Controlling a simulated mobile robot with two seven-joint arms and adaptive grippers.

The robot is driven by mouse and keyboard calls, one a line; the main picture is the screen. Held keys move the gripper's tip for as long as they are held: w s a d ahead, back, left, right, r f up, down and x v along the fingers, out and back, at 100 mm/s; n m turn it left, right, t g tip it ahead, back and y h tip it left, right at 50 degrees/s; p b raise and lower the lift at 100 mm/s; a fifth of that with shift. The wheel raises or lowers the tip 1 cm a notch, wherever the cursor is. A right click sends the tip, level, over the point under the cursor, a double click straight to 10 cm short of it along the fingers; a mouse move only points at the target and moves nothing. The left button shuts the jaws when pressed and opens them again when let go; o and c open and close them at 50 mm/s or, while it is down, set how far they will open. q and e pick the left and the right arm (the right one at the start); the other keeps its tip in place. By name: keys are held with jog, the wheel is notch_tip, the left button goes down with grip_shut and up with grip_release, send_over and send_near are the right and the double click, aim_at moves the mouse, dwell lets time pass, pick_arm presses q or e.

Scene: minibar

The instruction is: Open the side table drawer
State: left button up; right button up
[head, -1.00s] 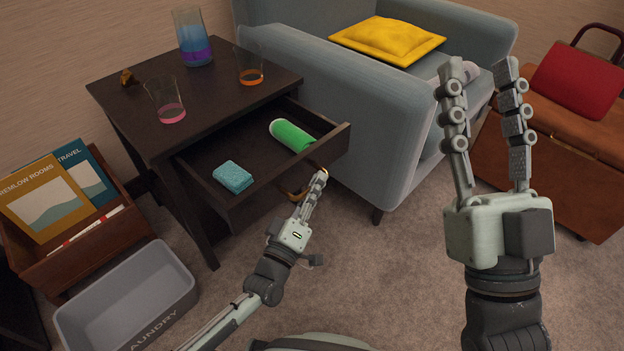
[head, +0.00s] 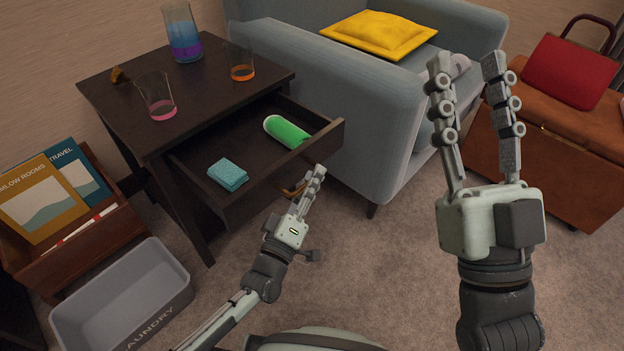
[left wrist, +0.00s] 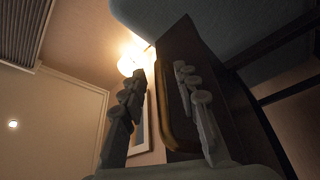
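The dark side table (head: 190,100) has its drawer (head: 290,170) pulled well out, showing a blue sponge (head: 228,175) and a green-and-white cylinder (head: 287,132) inside. The brass drawer handle (head: 293,189) is on the drawer front, partly hidden by my left gripper (head: 312,186). In the left wrist view the handle (left wrist: 166,95) lies between the fingers of my left gripper (left wrist: 158,90), close to the right finger. The fingers are apart, with a gap between the left finger and the handle. My right gripper (head: 470,75) is raised, open and empty, at the right.
Glasses and a carafe (head: 182,32) stand on the tabletop. A grey laundry bin (head: 120,295) and a wooden book box (head: 85,245) are on the floor at left. A blue armchair (head: 375,110) stands close right of the drawer. A brown bench (head: 570,150) is at far right.

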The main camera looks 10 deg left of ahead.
pick_arm(q)
notch_tip(320, 180, up, 10)
jog(key=shift+w+r, duration=0.1)
jog(key=shift+r, duration=0.15)
jog(key=shift+f, duration=0.2)
dwell(0.3)
